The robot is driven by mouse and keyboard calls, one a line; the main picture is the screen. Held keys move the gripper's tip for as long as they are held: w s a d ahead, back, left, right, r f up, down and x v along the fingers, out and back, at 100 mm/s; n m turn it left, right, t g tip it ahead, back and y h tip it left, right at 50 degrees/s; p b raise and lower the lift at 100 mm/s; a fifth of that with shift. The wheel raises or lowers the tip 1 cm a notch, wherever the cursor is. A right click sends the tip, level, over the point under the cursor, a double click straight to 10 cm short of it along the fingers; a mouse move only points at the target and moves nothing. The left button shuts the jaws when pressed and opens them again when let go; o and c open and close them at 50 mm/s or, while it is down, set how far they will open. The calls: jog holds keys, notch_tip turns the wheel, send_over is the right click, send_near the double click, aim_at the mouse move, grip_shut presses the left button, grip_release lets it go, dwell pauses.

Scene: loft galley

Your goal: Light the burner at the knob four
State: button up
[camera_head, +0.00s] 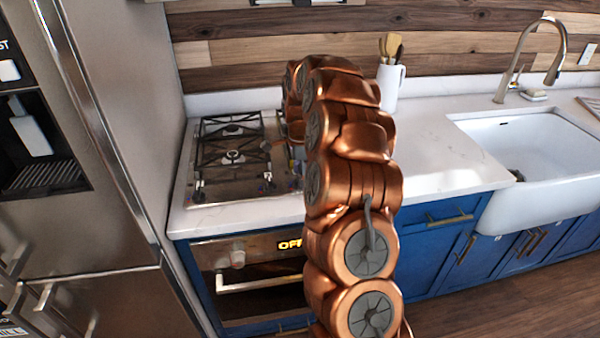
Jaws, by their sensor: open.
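The gas cooktop (210,178) is set into the white counter at left, with dark grates over its burners. One burner (232,157) shows near its middle and another (232,130) behind it. I see no flame on the visible burners. My copper arm rises in front and bends down over the cooktop's right side, hiding that part.
An oven (262,285) with a lit "OFF" display is below the cooktop. A steel fridge (85,150) stands close at left. A white utensil jug (390,85) stands behind my arm. The counter (440,150) is clear between my arm and the white sink (535,190).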

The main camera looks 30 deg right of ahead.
jog(key=shift+f, duration=0.15)
jog(key=c, duration=1.1)
jog(key=shift+c, duration=0.2)
